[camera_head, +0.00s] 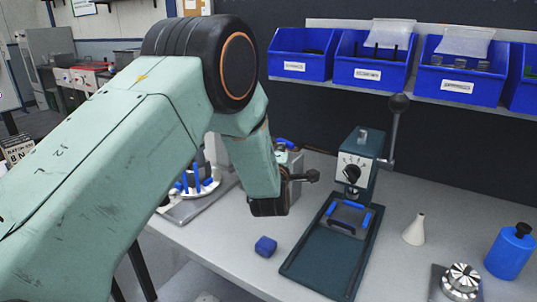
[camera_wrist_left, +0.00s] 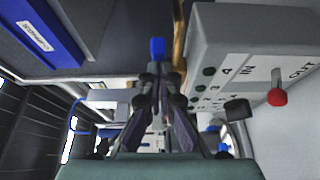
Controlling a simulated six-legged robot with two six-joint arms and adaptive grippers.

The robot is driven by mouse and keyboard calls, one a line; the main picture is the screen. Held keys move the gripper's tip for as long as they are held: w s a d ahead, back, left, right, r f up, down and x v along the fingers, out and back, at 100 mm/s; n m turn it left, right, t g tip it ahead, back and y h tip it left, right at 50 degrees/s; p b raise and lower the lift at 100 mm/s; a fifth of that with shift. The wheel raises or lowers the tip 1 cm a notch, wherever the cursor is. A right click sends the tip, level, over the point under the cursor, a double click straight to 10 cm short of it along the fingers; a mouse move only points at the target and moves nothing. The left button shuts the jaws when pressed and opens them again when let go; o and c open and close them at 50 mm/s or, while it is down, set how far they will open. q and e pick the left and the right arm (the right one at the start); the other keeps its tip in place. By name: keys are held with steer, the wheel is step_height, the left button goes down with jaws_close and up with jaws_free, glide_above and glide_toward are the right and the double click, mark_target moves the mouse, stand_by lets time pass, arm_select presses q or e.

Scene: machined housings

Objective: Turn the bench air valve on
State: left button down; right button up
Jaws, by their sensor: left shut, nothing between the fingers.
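My left gripper (camera_head: 268,207) hangs over the bench in the head view, beside a grey box (camera_head: 294,160) that my arm partly hides. In the left wrist view its fingers (camera_wrist_left: 157,75) are closed together and hold nothing. A blue-ended part (camera_wrist_left: 157,48) shows just past the fingertips; I cannot tell whether they touch it. A grey box (camera_wrist_left: 235,45) marked IN and OUT lies to the right, with a red knob (camera_wrist_left: 278,97) and a black knob (camera_wrist_left: 235,110). A blue part (camera_head: 287,143) tops the box in the head view. I cannot tell which part is the valve handle. My right gripper is not seen.
A green press (camera_head: 361,165) with a raised lever stands right of my gripper, behind a dark tray (camera_head: 320,262). A white cone (camera_head: 415,230) and blue bottle (camera_head: 510,252) stand right. Blue bins (camera_head: 370,75) sit above.

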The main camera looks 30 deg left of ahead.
arm_select(q)
steer(key=shift+w+d+b, duration=0.85)
steer(key=shift+w+d, duration=0.15)
steer(key=shift+w, duration=0.05)
steer(key=shift+a, duration=0.1)
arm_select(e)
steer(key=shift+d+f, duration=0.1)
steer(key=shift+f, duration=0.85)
arm_select(q)
steer(key=shift+r, duration=0.1)
steer(key=shift+s, duration=0.1)
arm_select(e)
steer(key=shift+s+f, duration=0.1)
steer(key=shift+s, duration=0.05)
